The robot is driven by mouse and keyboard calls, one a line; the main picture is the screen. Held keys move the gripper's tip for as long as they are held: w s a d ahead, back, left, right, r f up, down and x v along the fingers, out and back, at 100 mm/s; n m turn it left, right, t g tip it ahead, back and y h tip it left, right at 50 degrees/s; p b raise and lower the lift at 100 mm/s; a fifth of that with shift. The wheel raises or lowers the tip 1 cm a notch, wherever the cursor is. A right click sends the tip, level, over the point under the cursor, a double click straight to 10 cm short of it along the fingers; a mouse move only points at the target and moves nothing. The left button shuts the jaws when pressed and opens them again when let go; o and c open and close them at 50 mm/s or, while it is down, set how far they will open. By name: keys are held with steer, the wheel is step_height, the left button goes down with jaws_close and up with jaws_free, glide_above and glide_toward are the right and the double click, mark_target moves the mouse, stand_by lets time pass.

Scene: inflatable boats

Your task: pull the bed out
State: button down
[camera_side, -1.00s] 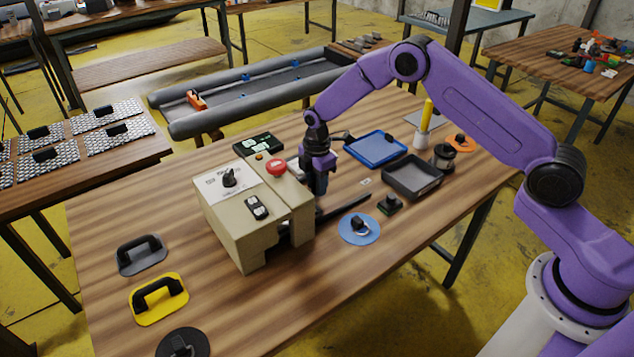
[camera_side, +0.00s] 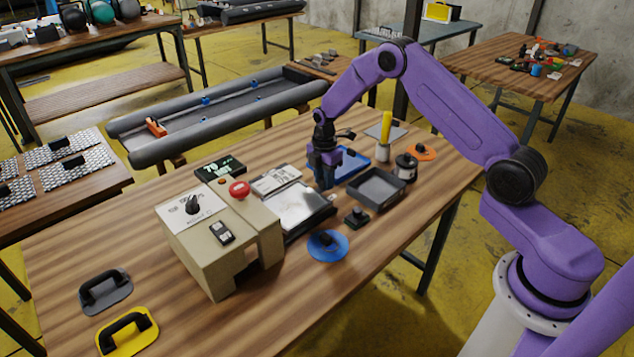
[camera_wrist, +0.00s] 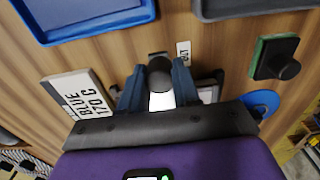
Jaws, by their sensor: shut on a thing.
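The beige press machine (camera_side: 215,245) has a red button on top and stands on the wooden table. Its bed (camera_side: 300,205), a pale plate in a dark frame, lies out beyond the machine's right side. My gripper (camera_side: 326,183) is at the bed's outer end, pointing down. In the wrist view my gripper (camera_wrist: 158,95) has its two blue-grey fingers on either side of a dark round knob (camera_wrist: 160,72) and is shut on it. A small part of the pale plate shows between the fingers. The bed's inner end is hidden by the machine.
A card reading "BLUE 170 C" (camera_wrist: 75,98) is beside the bed. A blue tray (camera_side: 350,162), a grey tray (camera_side: 376,188), a green block with a black knob (camera_wrist: 275,58) and a blue disc (camera_side: 328,246) lie close around my gripper.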

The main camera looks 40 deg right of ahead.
steer(key=shift+d, duration=0.4)
steer(key=c, duration=0.8)
jaws_free()
steer(key=shift+a, duration=0.1)
steer(key=shift+r, duration=0.55)
step_height(320, 180, up, 16)
steer(key=shift+r, duration=0.2)
